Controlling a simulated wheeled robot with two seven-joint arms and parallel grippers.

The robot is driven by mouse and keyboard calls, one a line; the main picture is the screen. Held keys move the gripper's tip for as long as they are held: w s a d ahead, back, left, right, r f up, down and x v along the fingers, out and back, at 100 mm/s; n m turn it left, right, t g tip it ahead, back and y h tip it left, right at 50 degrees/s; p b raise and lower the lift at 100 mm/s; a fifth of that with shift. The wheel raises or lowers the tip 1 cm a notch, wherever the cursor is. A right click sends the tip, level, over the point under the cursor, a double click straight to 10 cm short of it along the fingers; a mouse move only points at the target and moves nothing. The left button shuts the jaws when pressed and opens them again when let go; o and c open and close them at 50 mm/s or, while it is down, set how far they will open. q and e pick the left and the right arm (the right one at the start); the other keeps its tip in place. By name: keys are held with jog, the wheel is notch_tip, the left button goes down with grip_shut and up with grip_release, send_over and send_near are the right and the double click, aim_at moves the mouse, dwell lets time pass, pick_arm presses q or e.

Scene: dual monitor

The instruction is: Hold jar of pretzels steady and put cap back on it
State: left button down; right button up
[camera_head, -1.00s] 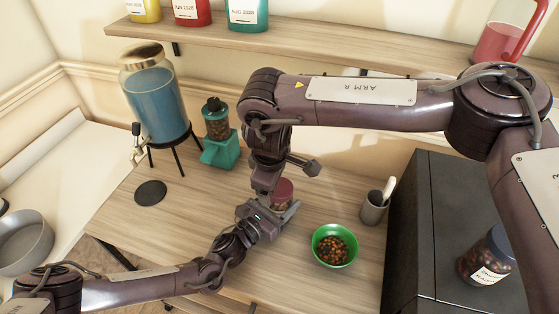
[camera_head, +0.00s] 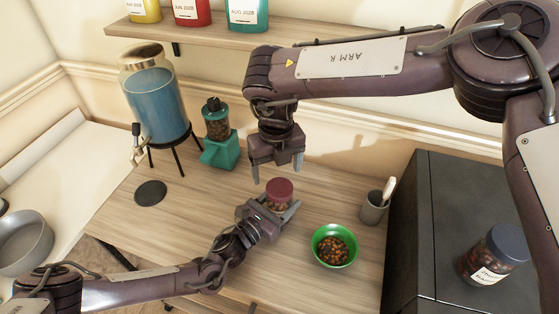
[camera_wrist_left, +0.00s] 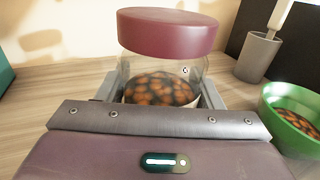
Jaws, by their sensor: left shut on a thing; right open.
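The pretzel jar (camera_head: 276,205) stands on the wooden table; in the left wrist view its clear body (camera_wrist_left: 160,88) shows brown contents. The dark red cap (camera_head: 279,188) sits on top of the jar and looks about level in the left wrist view (camera_wrist_left: 167,33). I cannot tell whether it is fully tightened. My left gripper (camera_head: 268,211) is shut around the jar's body, with a finger on each side. My right gripper (camera_head: 277,172) is open and empty, pointing down above and apart from the cap.
A green bowl (camera_head: 317,248) of small round pieces is right of the jar. A grey cup (camera_head: 374,208) stands behind it, beside a dark cabinet (camera_head: 428,200). A teal dispenser (camera_head: 220,152), a blue drink dispenser (camera_head: 152,100) and a black disc (camera_head: 150,193) are left.

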aim_at(279, 187)
jog(key=n, duration=0.2)
jog(key=r+n, duration=0.1)
jog(key=n, duration=0.2)
jog(key=shift+w+d+r+n, duration=0.2)
jog(key=shift+w+d+n, duration=0.1)
jog(key=shift+f, duration=4.05)
